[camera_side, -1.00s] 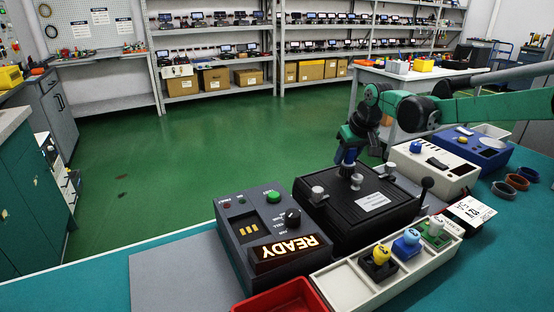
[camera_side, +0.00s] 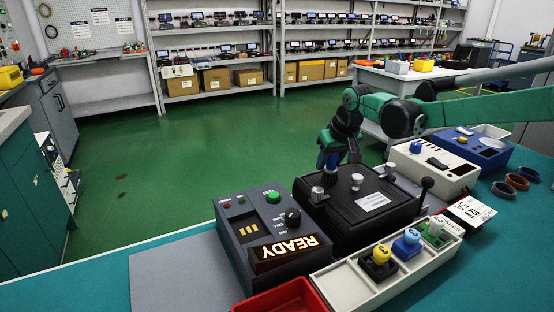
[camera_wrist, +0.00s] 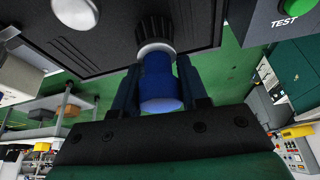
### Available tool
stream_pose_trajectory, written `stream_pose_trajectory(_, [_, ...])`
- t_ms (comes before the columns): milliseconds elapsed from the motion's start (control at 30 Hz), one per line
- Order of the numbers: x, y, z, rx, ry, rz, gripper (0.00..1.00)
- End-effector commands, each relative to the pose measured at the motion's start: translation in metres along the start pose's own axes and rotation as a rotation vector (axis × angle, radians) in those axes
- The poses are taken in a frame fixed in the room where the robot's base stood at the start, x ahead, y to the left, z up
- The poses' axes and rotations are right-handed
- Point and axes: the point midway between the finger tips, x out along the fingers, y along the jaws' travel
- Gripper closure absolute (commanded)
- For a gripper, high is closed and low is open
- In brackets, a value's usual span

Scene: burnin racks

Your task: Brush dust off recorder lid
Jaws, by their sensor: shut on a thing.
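The recorder is a black box whose dark lid (camera_side: 345,208) carries a pale label and a silver knob (camera_side: 357,181). It stands in the middle of the bench in the side view. My gripper (camera_side: 328,162) is over the lid's back left part. In the wrist view my gripper (camera_wrist: 160,92) is shut on a brush with a blue handle (camera_wrist: 160,82), a silver collar and dark bristles. The bristles are at the lid surface; I cannot tell whether they touch. The lid's silver knob also shows at the top left of the wrist view (camera_wrist: 75,10).
A grey test box (camera_side: 262,235) with a lit READY sign stands left of the recorder. A cream tray (camera_side: 350,285) with coloured knobbed blocks lies in front. A red bin (camera_side: 285,300) is at the front edge. White and blue devices (camera_side: 470,150) stand to the right.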

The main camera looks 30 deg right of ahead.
Motion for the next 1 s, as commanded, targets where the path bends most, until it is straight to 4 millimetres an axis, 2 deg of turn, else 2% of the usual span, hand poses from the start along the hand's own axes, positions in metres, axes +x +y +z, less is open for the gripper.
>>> stream_pose_trajectory(100, [-0.002, -0.010, 0.001, -0.001, 0.000, -0.001, 1.00])
stream_pose_trajectory(167, [-0.009, -0.009, -0.003, 0.001, 0.000, -0.001, 1.00])
stream_pose_trajectory(200, [-0.019, -0.009, -0.006, 0.001, 0.000, -0.001, 1.00])
stream_pose_trajectory(800, [-0.067, -0.008, -0.026, 0.001, 0.000, 0.000, 1.00])
stream_pose_trajectory(1000, [-0.075, -0.008, -0.029, 0.001, 0.000, 0.000, 1.00])
